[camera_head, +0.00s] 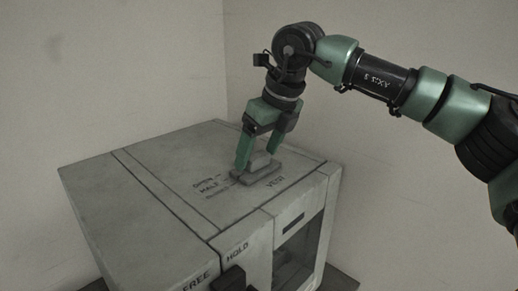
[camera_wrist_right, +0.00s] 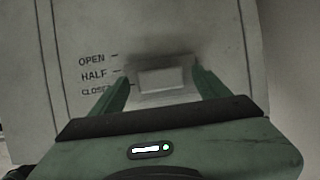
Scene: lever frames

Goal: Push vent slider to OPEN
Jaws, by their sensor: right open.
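The vent slider (camera_head: 261,159) is a pale raised block on a grey base plate on top of a grey box. In the right wrist view the slider (camera_wrist_right: 164,78) sits beside the HALF and CLOSED labels, below the OPEN label (camera_wrist_right: 91,59). Which mark it lines up with exactly I cannot tell. My right gripper (camera_head: 257,161) is open, pointing down, with green fingers on either side of the slider. In the wrist view the fingers (camera_wrist_right: 161,80) stand left and right of it; whether they touch it is unclear. My left gripper is not in view.
The box top (camera_head: 150,180) is flat, with grooves and a VENT label near the slider. A black handle (camera_head: 229,280) sticks out at the front near HOLD and FREE labels. A front window (camera_head: 300,248) shows below. Plain walls stand behind.

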